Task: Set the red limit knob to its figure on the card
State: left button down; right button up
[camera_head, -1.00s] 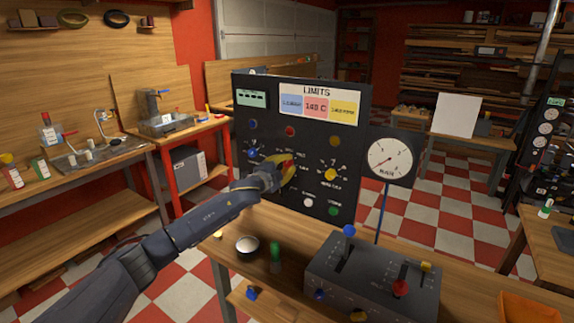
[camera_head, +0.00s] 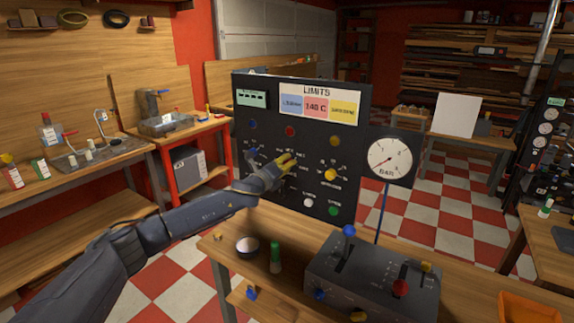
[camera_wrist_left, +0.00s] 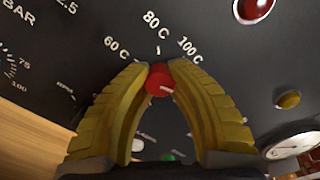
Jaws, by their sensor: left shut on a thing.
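The red limit knob (camera_wrist_left: 158,82) sits on the dark panel between the yellow fingertips of my left gripper (camera_wrist_left: 160,72), which are shut on it. The printed figures 60 C, 80 C and 100 C show above the knob in the left wrist view. A pale mark shows on its lower right face; which figure it points to I cannot tell. In the head view my left gripper (camera_head: 287,161) covers the knob and much of its scale. The LIMITS card (camera_head: 319,91) at the panel's top has a red middle field reading 140 C. My right gripper is not in view.
A yellow knob (camera_head: 330,174) is right of my gripper and a blue knob (camera_head: 254,151) left of it. A red lamp (camera_head: 290,131) is above. A BAR gauge (camera_head: 389,157) stands at the panel's right. A lever box (camera_head: 375,275) stands in front on the bench.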

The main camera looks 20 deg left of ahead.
pick_arm(q)
jog(key=m, duration=0.5)
jog(key=shift+m, duration=0.3)
dwell(0.4)
jog(key=c, duration=1.1)
grip_release()
jog(key=shift+o, duration=0.2)
jog(key=v, duration=1.2)
